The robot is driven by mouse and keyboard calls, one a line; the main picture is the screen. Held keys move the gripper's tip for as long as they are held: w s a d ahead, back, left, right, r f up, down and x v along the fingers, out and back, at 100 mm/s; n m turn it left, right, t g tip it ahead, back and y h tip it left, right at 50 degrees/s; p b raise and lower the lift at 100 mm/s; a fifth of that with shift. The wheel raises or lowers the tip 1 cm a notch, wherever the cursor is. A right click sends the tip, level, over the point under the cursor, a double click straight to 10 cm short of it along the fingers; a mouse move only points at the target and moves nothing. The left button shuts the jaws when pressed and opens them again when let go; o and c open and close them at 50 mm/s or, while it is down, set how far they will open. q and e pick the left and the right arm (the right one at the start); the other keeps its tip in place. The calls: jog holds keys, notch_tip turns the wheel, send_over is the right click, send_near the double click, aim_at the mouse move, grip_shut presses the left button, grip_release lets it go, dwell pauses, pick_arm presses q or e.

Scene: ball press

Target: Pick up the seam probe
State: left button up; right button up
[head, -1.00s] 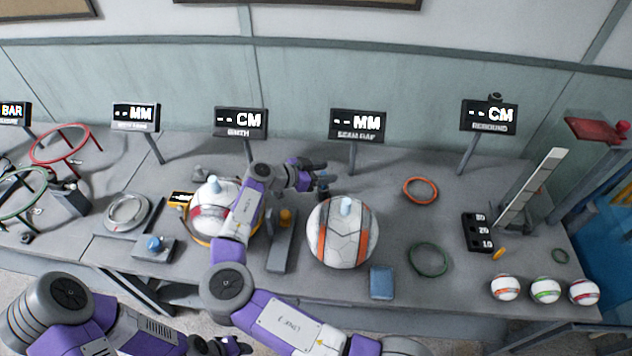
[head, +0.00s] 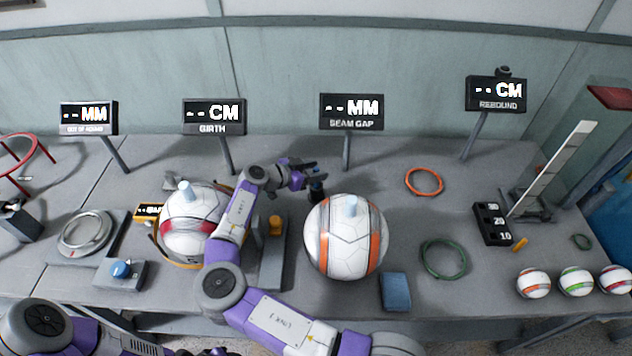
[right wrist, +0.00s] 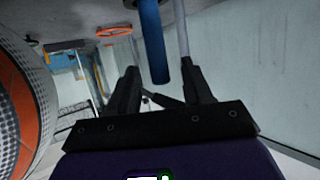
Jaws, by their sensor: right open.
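The seam probe (head: 316,191) looks like a small dark upright piece with a blue handle, behind the large white and orange ball and below the SEAM GAP display. In the right wrist view its blue handle (right wrist: 153,42) shows between and beyond the fingertips. My right gripper (head: 310,174) is open at the probe, partly covering it. The right wrist view shows its two black fingers (right wrist: 162,78) spread apart, and I cannot tell if either touches the handle. My left gripper (head: 216,351) shows only as a dark piece at the bottom edge, mostly cut off.
The white and orange ball (head: 335,250) stands close in front of the right gripper. Another large ball (head: 183,240) sits left, partly behind my right arm. The SEAM GAP display (head: 351,112) stands behind the probe. An orange ring (head: 424,182) and green ring (head: 443,259) lie right.

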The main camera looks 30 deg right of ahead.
jog(key=x, duration=0.3)
jog(key=shift+a, duration=0.1)
grip_shut()
